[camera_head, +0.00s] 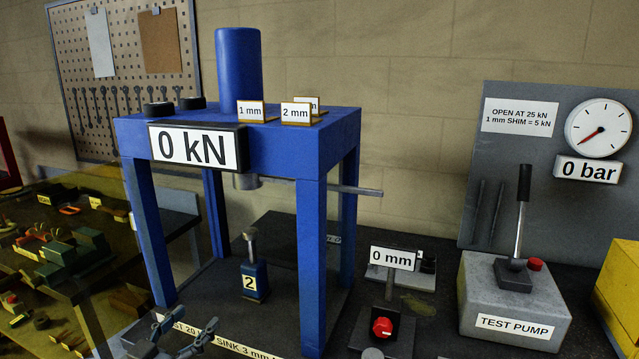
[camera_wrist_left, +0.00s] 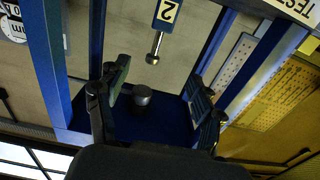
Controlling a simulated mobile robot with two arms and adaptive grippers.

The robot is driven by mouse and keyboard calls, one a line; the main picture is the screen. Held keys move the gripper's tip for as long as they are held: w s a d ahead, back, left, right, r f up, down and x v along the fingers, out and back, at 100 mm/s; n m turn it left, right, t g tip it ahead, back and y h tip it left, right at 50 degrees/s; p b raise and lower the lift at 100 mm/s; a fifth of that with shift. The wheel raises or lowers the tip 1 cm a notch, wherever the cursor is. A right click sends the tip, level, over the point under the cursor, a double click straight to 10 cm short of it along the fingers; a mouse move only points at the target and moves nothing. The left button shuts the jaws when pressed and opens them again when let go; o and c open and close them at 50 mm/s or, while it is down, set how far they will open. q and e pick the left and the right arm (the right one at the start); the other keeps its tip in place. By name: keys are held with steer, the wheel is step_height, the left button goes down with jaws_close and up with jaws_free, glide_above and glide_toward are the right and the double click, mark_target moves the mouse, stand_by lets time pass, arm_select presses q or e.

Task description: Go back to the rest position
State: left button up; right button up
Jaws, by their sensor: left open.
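My left gripper (camera_head: 177,338) is at the bottom of the head view, at the front of the blue press frame (camera_head: 303,235). Its fingers are apart, and the left wrist view shows nothing held between them (camera_wrist_left: 153,105). A small blue jack (camera_head: 254,279) marked 2, with a grey stem on top, stands upright inside the press, behind the gripper and apart from it. The jack (camera_wrist_left: 169,14) also shows upside down in the left wrist view, beyond the fingertips. My right gripper is in neither view.
Press posts stand close around my left gripper. The press display (camera_head: 197,148) reads 0 kN. To the right are a 0 mm gauge (camera_head: 392,258), a test pump (camera_head: 515,303) and a yellow box (camera_head: 619,290). A side table (camera_head: 75,290) with parts is at left.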

arm_select(q)
steer(key=s+d+f+n+g+y, duration=0.2)
steer(key=s+f+g+y, duration=0.35)
steer(key=s+f, duration=0.95)
steer(key=s+d+f+g, duration=0.1)
steer(key=s+f+g, duration=0.25)
steer(key=s, duration=0.45)
steer(key=s+f+g, duration=0.3)
steer(key=s+g, duration=0.1)
steer(key=s, duration=0.5)
step_height(320, 180, down, 26)
steer(key=g, duration=0.2)
steer(key=s+f, duration=0.7)
steer(key=f, duration=0.2)
steer(key=shift+s+a+f, duration=0.15)
steer(key=shift+a+f, duration=0.15)
steer(key=shift+f, duration=0.1)
steer(key=shift+g+y, duration=0.35)
steer(key=shift+g, duration=0.15)
steer(key=s+f, duration=0.2)
steer(key=s, duration=0.1)
steer(key=s+a+f, duration=0.1)
steer(key=s+f, duration=0.1)
steer(key=s, duration=0.2)
steer(key=s+a+f, duration=0.1)
steer(key=s+f, duration=0.2)
steer(key=shift+s, duration=0.3)
steer(key=shift+c, duration=0.2)
